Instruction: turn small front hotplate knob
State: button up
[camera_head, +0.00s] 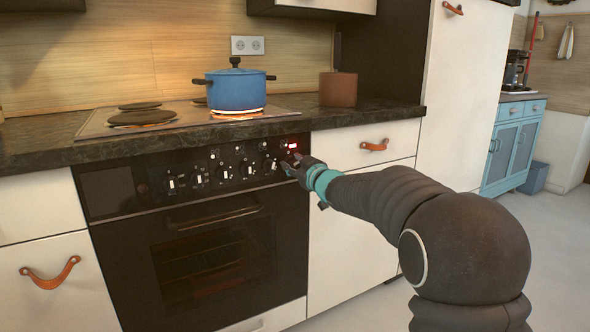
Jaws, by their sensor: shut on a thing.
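The black oven's control panel (205,167) carries two rows of small dark knobs with white marks. One knob (248,170) shows in the lower row, left of my gripper. My gripper (286,167) is at the right end of the panel, just below the red light, with its fingers pointing at the panel. It is shut on a knob there, which its fingers mostly hide. I cannot tell which hotplate this knob belongs to. The hotplates (143,118) are set in the cooktop above. One under the blue pot glows orange.
A brown pot (338,89) sits on the dark counter (50,140) to the right. The oven handle (213,216) sticks out below the panel.

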jog(key=shift+a+r+n+b, duration=0.1)
jog(key=shift+n+b, duration=0.2)
jog(key=shift+n, duration=0.4)
jog(key=shift+r, duration=0.1)
jog(key=o, duration=1.1)
jog(key=shift+a, duration=0.1)
jog(key=shift+o, duration=0.2)
jog(key=shift+d+f, duration=0.2)
jog(key=v, duration=1.1)
jog(key=shift+s+d, duration=0.25)
jog(key=shift+s, duration=0.05)
